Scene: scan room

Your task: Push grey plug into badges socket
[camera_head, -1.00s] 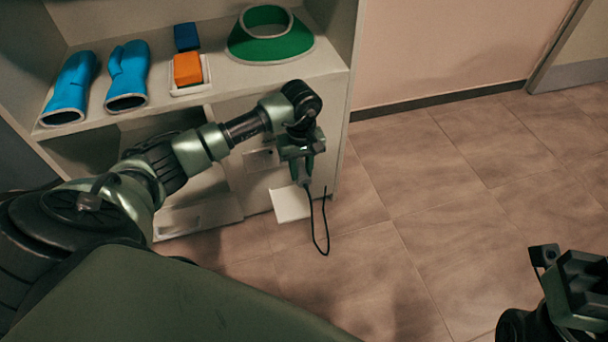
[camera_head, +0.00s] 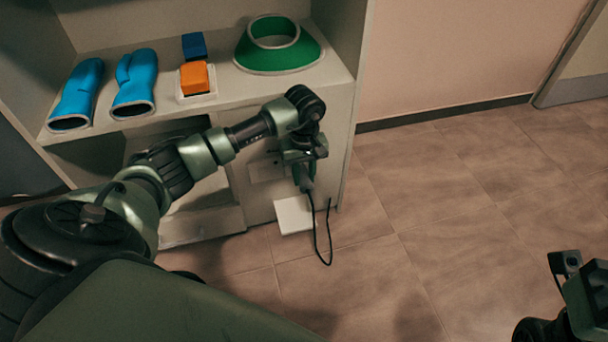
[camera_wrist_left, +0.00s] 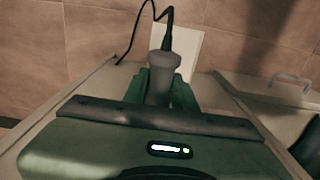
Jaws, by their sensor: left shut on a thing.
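My left gripper (camera_head: 304,182) is shut on the grey plug, in front of the shelf unit's right end. In the left wrist view, the grey plug (camera_wrist_left: 164,66) stands between the two green fingers of the gripper (camera_wrist_left: 162,92). A black cable (camera_head: 328,238) hangs from the plug in a loop; it also shows in the left wrist view (camera_wrist_left: 167,30). The badges socket cannot be made out for certain; the arm and gripper hide part of the cabinet front. My right gripper (camera_head: 585,295) is only partly in view at the lower right edge, and its jaws cannot be read.
A white square plate (camera_head: 293,216) lies low beside the plug. The shelf (camera_head: 219,98) holds blue gloves (camera_head: 134,84), an orange block (camera_head: 194,77), a blue block (camera_head: 194,46) and a green collar (camera_head: 279,55). The tiled floor (camera_head: 440,220) to the right is clear.

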